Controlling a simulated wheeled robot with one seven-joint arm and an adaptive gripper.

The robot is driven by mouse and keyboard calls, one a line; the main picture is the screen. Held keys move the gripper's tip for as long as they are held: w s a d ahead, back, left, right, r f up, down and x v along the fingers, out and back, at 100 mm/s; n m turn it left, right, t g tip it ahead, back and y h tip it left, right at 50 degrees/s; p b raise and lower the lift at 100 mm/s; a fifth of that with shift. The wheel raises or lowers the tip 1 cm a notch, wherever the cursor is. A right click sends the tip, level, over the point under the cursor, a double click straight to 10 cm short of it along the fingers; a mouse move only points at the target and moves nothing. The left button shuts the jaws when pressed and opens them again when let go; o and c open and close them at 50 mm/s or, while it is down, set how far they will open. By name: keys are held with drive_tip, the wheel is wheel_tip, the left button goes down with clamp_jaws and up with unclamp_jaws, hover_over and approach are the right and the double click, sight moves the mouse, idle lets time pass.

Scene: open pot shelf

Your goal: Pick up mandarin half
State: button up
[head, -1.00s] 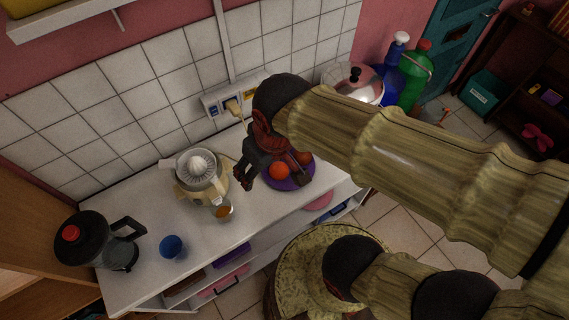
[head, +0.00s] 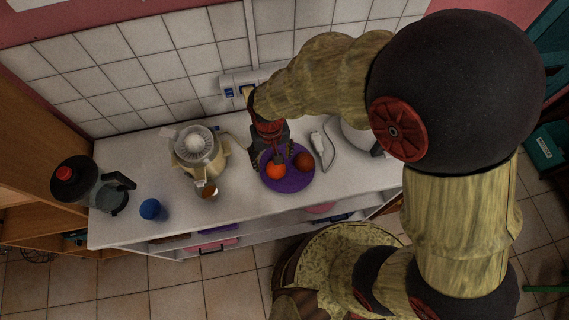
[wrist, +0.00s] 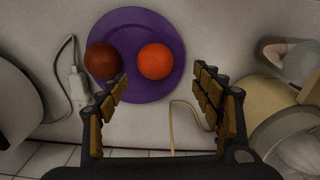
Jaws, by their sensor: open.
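A purple plate (head: 292,187) lies on the white counter and bears two round orange fruits. The brighter orange one (head: 276,170) is on the plate's left side in the head view; in the wrist view it is the right one (wrist: 155,61). The darker, redder one (head: 304,161) is at the plate's right; it is the left one in the wrist view (wrist: 103,61). I cannot tell for sure which is a mandarin half. My gripper (wrist: 160,95) is open and empty, with its fingers over the plate's near edge in the wrist view, apart from both fruits.
A citrus juicer (head: 196,150) stands left of the plate, with a small glass (head: 206,189) at its spout. A blue cup (head: 152,209) and a blender (head: 95,187) stand further left.

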sight(276, 168)
drive_tip(key=f, duration=0.2)
drive_tip(key=f+b, duration=0.1)
drive_tip(key=f, duration=0.4)
drive_tip(key=shift+w+d+f, duration=0.3)
drive_tip(key=shift+w+d, duration=0.05)
drive_tip(key=c, duration=1.1)
drive_tip(key=shift+c, duration=0.3)
drive_tip(key=shift+r, duration=0.15)
